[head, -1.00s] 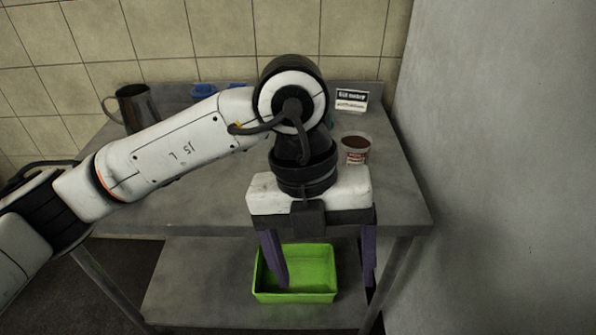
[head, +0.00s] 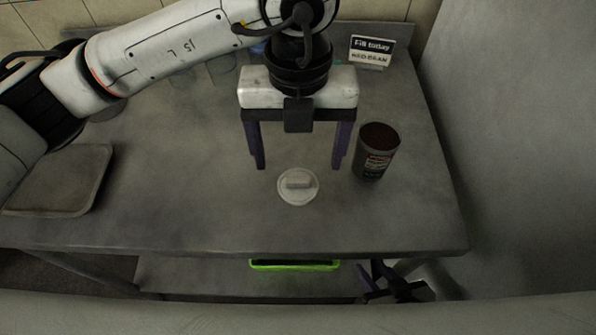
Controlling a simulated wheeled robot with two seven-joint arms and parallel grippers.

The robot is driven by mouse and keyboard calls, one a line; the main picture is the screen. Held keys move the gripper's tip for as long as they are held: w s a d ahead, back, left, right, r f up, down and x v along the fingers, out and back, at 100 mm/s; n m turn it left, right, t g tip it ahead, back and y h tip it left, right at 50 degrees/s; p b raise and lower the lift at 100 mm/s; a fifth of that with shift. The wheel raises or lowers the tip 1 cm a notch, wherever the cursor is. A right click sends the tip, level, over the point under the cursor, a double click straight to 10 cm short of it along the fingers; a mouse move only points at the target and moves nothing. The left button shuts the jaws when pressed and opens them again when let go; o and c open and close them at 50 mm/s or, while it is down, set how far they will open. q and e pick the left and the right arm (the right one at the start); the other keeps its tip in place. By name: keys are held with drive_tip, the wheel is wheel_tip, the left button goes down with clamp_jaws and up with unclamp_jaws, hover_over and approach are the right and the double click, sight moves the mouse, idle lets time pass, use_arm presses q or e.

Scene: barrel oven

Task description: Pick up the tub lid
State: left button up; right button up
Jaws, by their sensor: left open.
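The tub lid (head: 299,198) is a small pale round disc with a raised bar-shaped handle, lying flat on the grey table. My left gripper (head: 298,165) is open and empty. Its purple fingers point down, one to each side, and appear just behind and above the lid; the exact height is hard to tell. The tub (head: 376,167) stands upright and uncovered to the right of the lid, with dark brown contents and a label. My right gripper (head: 384,282) shows partly at the bottom, past the table's front edge; its opening is unclear.
A sign reading "Fill today RED BEAN" (head: 371,50) stands at the back right. A grey tray (head: 92,180) lies at the left. A green bin (head: 294,265) shows below the table's front edge. A wall bounds the right side.

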sight(298, 180)
use_arm(q)
wheel_tip(298, 180, down, 7)
drive_tip(key=shift+w+r+p, duration=0.1)
drive_tip(key=shift+p, duration=0.45)
drive_tip(key=shift+c, duration=0.3)
drive_tip(key=c, duration=1.1)
